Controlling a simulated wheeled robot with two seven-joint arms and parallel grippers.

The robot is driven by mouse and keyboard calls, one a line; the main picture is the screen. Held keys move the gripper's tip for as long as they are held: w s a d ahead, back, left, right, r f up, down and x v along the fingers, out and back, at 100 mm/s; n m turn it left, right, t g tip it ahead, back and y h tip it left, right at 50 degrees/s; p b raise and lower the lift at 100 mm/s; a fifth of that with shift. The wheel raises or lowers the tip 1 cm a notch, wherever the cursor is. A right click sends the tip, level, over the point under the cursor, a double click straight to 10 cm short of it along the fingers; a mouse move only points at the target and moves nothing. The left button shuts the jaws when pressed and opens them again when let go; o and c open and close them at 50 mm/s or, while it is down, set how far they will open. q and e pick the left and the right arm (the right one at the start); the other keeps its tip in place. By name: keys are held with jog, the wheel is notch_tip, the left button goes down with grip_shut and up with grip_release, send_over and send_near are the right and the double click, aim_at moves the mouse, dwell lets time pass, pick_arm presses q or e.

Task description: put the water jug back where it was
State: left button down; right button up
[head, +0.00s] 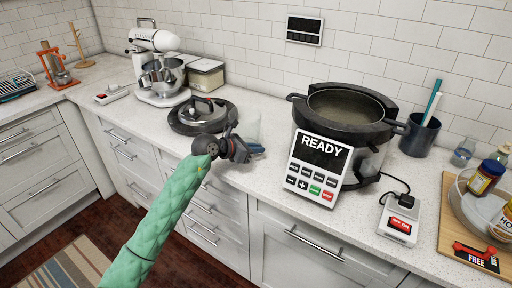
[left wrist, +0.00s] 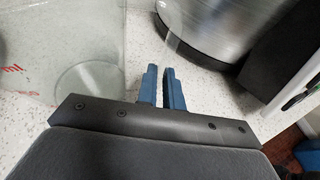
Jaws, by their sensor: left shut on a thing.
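The water jug is clear, with red markings, and fills the left of the left wrist view (left wrist: 85,50). In the head view it shows as a pale, see-through shape (head: 252,124) just behind my left gripper (head: 257,150), between the black lid and the cooker. My left gripper's blue fingers (left wrist: 163,88) are shut on the jug, at a thin clear part that looks like its handle. The jug looks upright; I cannot tell whether its base touches the counter. My right gripper is in neither view.
A large round cooker (head: 350,105) with a READY panel (head: 317,165) stands right of the jug. A black lid (head: 200,114) lies to the left. A stand mixer (head: 157,65) is farther back, and a wooden board (head: 447,215) is at far right.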

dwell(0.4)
pick_arm(q)
jog(key=c, duration=1.9)
grip_release()
jog(key=shift+f, duration=0.1)
jog(key=shift+c, duration=0.2)
jog(key=o, duration=0.4)
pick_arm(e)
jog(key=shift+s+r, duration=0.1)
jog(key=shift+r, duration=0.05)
